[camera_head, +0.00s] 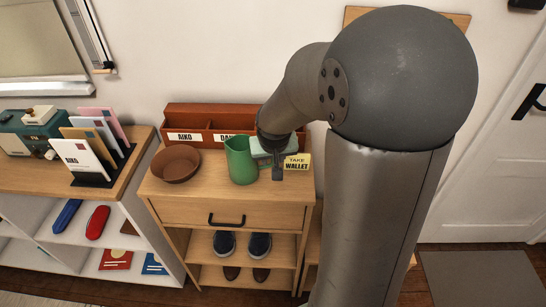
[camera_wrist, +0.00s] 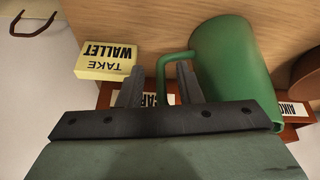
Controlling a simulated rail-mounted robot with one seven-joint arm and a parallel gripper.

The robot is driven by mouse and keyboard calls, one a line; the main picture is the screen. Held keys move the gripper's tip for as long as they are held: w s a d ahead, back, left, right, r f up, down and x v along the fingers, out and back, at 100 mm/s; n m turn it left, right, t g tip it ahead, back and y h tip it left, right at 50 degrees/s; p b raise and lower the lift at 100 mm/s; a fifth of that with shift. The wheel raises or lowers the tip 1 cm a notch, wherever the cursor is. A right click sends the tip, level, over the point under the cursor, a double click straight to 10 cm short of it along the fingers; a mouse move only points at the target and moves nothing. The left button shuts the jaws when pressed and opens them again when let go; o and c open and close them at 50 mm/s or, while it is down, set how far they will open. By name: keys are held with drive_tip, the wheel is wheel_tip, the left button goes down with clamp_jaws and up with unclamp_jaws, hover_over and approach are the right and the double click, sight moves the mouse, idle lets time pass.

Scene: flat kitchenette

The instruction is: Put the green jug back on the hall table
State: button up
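The green jug (camera_head: 241,163) stands upright on the wooden hall table (camera_head: 200,205), right of the brown bowl. My gripper (camera_head: 277,174) is low over the table at the jug's right, on its handle side. In the wrist view the jug (camera_wrist: 232,65) is at the upper right, with its handle (camera_wrist: 162,75) toward the left. The two fingers of my gripper (camera_wrist: 159,70) are apart, with the handle between them and gaps showing on both sides.
A brown bowl (camera_head: 176,165) is left of the jug. A red-brown sorter (camera_head: 222,117) with name labels stands behind. A yellow "TAKE WALLET" block (camera_head: 297,161) is close right of my gripper. A letter rack (camera_head: 92,180) stands on the left shelf unit.

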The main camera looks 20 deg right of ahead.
drive_tip(key=shift+r, duration=0.1)
drive_tip(key=shift+r+p, duration=0.25)
drive_tip(key=shift+p, duration=0.1)
drive_tip(key=v, duration=1.1)
drive_tip(key=s+a+f+n+g+y, duration=0.1)
drive_tip(key=s+a+f+g, duration=0.1)
drive_tip(key=s, duration=0.6)
drive_tip(key=s+a+f+n+g, duration=0.1)
drive_tip(key=s+a+f, duration=0.3)
drive_tip(key=s, duration=0.5)
drive_tip(key=shift+a+n+g+y, duration=0.4)
drive_tip(key=shift+g, duration=0.2)
